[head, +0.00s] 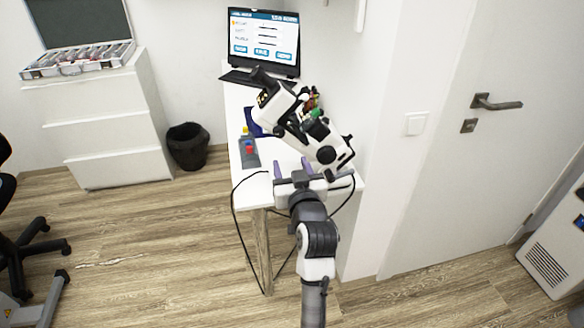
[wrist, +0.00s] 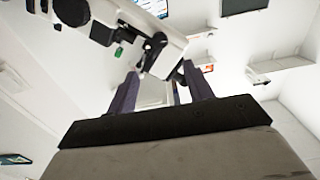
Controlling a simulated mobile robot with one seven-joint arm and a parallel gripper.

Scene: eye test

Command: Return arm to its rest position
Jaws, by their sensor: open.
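My gripper (head: 292,168) is at the front end of the white table (head: 234,118) in the head view, with its two purple fingers spread apart. Nothing shows between them. In the wrist view the gripper (wrist: 162,92) also has its purple fingers apart and empty. A white and black microscope (head: 325,145) stands on the table just beyond the fingers. It shows in the wrist view at the upper left (wrist: 150,40), close to the fingertips. I cannot tell whether they touch it.
A laptop (head: 264,45) is at the table's far end. A grey tray (head: 249,160) with coloured items lies left of the microscope. A dark bin (head: 187,146), a white drawer cabinet (head: 115,125) and a door (head: 470,150) stand around.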

